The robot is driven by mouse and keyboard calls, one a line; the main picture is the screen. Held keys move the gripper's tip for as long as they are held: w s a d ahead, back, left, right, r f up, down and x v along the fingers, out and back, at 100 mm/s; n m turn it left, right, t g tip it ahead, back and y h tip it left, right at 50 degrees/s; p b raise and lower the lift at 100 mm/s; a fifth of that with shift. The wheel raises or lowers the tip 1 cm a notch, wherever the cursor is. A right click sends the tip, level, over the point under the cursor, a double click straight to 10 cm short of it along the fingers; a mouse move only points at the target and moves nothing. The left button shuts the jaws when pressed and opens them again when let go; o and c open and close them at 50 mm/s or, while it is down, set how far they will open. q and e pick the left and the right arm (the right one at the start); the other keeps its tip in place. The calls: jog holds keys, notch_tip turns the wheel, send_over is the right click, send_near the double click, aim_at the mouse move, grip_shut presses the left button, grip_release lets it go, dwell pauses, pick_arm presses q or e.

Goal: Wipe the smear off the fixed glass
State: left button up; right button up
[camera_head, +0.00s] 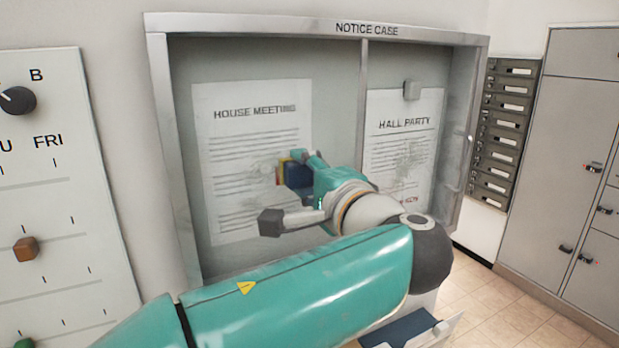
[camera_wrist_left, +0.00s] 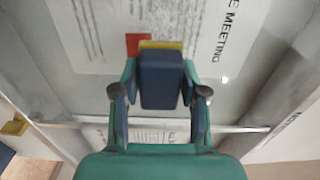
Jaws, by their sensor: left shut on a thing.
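The notice case (camera_head: 155,85) hangs on the wall, with glass in two halves split by an upright bar (camera_head: 363,110). A pale, mottled grey smear (camera_head: 402,163) shows over the HALL PARTY sheet in the right half. My left gripper (camera_head: 305,180) is in front of the left half, by the HOUSE MEETING sheet (camera_head: 245,130). It is shut on a dark blue block (camera_head: 297,174) with yellow and red at its far end; the block also shows in the left wrist view (camera_wrist_left: 161,82). I cannot tell whether the block touches the glass. My right gripper is out of view.
A small grey block (camera_head: 411,90) sits on the right half near its top. Dark letterboxes (camera_head: 505,130) and grey cabinets (camera_head: 575,130) stand to the right. A panel with knobs and sliders (camera_head: 50,190) is on the left. Tiled floor (camera_head: 500,310) shows at lower right.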

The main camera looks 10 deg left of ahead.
aim_at(233, 179)
pick_arm(q)
jog(key=shift+s+a+f+b, duration=0.15)
jog(key=shift+s+a+b, duration=0.4)
jog(key=shift+a, duration=0.15)
jog(key=shift+s+a+b, duration=0.25)
jog(key=shift+a+b, duration=0.05)
jog(key=shift+a, duration=0.2)
jog(key=shift+s+a+b, duration=0.6)
jog(key=shift+a+b, duration=0.2)
jog(key=shift+a, duration=0.1)
jog(key=shift+s+a+b, duration=0.35)
jog(key=shift+s+a, duration=0.05)
jog(key=shift+a, duration=0.2)
jog(key=shift+s+a+b, duration=0.55)
jog(key=shift+a+b, duration=0.1)
jog(key=shift+a, duration=0.15)
jog(key=shift+s+a+b, duration=0.35)
jog(key=shift+s+a, duration=0.1)
jog(key=shift+a, duration=0.15)
jog(key=shift+d, duration=0.1)
